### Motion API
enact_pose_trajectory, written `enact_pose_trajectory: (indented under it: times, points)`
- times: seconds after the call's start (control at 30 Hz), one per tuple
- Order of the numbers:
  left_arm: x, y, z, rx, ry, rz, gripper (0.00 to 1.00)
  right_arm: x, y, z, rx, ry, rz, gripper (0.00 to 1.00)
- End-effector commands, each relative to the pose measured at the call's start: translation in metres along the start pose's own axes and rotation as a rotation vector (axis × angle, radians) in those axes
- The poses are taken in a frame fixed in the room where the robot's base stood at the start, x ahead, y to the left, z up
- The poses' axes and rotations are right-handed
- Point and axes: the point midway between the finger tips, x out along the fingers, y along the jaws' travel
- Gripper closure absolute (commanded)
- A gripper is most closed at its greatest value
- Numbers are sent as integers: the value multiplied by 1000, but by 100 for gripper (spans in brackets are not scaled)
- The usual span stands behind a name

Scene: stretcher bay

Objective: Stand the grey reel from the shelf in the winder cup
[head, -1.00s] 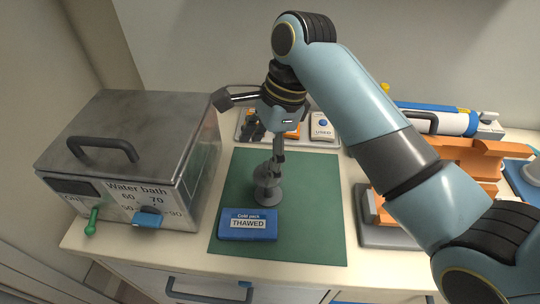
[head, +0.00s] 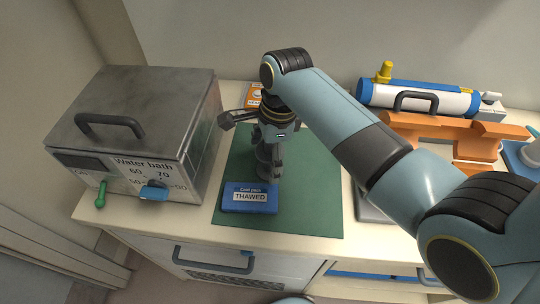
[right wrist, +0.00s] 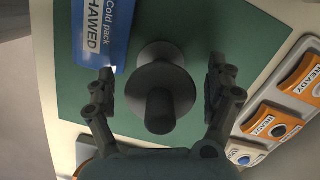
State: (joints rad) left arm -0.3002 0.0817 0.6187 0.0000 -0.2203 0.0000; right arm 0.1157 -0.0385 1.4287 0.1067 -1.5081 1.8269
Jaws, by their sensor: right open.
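The grey reel (head: 263,168) stands upright on the green mat, just behind the blue cold pack. It is partly hidden by my right gripper (head: 270,164) in the head view. In the right wrist view the reel (right wrist: 160,98) is seen end-on, its spindle pointing toward the camera. My right gripper (right wrist: 163,76) is open there, one finger on each side of the reel, with visible gaps to its flange. I cannot make out the winder cup. My left gripper is not in view.
The cold pack (head: 250,197), labelled THAWED, lies close to the reel on the mat (head: 308,210). A metal water bath (head: 150,105) stands at left. A blue-white cylinder (head: 425,98) and orange cradle (head: 440,135) are at right. READY-marked units (right wrist: 298,75) sit beside the mat.

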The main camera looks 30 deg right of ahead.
Motion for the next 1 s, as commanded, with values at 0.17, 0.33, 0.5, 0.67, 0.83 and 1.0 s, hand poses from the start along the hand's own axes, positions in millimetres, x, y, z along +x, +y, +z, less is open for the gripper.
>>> enact_pose_trajectory:
  times: [0.17,0.33,0.5,0.67,0.83,1.0]
  points:
    - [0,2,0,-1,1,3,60,2,0,0,-1,-1,-2,12]
    - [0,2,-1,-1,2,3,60,2,0,0,-1,-1,-1,27]
    - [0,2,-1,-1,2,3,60,2,0,0,-1,-1,-1,49]
    - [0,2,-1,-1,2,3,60,2,0,0,-1,-1,-1,70]
    - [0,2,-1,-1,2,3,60,2,0,0,-1,0,-1,81]
    - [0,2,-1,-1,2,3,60,2,0,0,-1,0,-1,86]
